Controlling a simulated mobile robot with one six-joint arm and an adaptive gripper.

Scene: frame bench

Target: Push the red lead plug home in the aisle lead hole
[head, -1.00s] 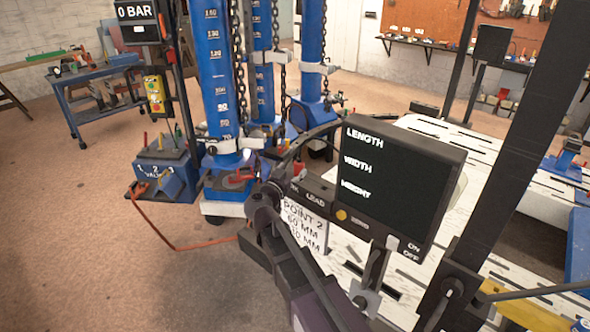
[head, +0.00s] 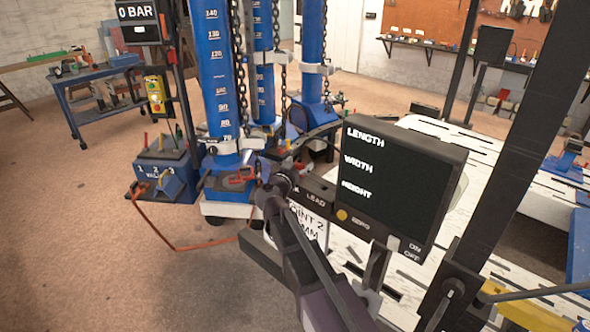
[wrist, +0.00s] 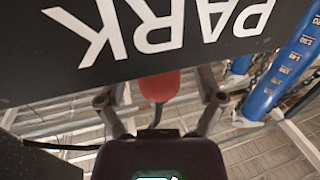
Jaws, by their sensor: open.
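In the wrist view the red lead plug (wrist: 160,86) shows below the edge of a black panel marked PARK (wrist: 160,30). A dark cable hangs from the plug. My gripper (wrist: 162,82) is open, with one finger on each side of the plug and a gap on both sides. The fingertips run up to the panel edge, and whether they touch it is unclear. In the head view my gripper (head: 277,184) is beside the black bar marked LEAD (head: 317,199). The plug is hidden there. The aisle lead hole is not visible, so the plug's depth cannot be told.
A measuring display (head: 402,185) stands right of my gripper, above a white slotted bench (head: 490,235). Blue posts with chains (head: 212,80) stand behind. A valve box (head: 165,170) with an orange hose is at left. The floor at front left is clear.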

